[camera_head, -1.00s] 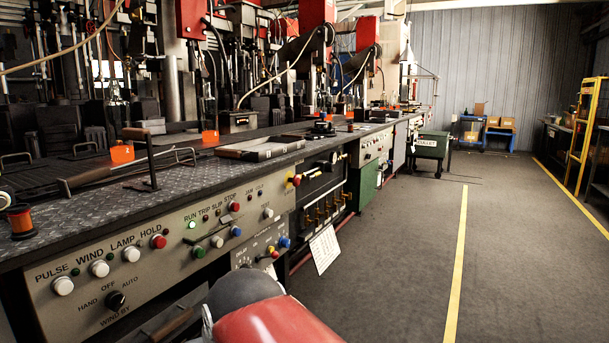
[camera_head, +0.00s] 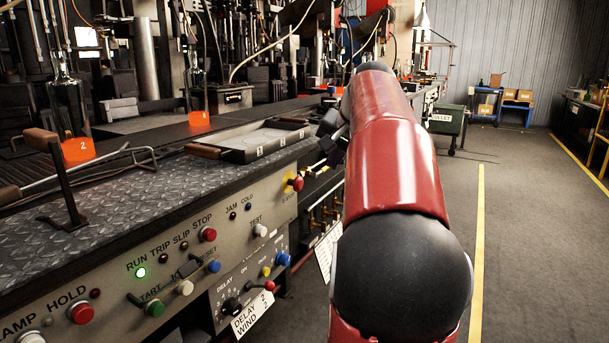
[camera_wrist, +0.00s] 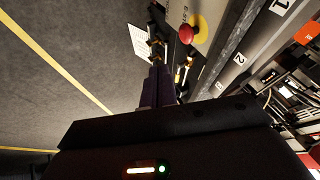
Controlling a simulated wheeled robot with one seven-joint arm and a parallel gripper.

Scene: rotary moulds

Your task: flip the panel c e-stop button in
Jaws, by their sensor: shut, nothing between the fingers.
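The red e-stop button (camera_head: 297,183) with a yellow backing sits at the right end of the grey control panel (camera_head: 110,290). It also shows in the wrist view as a red knob (camera_wrist: 186,33) on a yellow disc. No panel letter is readable. My gripper (camera_head: 316,166) is to the right of the button in the head view, partly hidden by my red arm. In the wrist view my gripper's fingers (camera_wrist: 158,76) are shut and empty, below and left of the button, apart from it in the picture. Whether the button is in or out is not clear.
A tray (camera_head: 250,140) numbered 1, 2, 3 lies on the bench above the button. A lower panel with a blue knob (camera_head: 283,259) and a DELAY WIND tag (camera_head: 253,314) is below. Brass valves and a white sheet (camera_wrist: 139,40) are close by.

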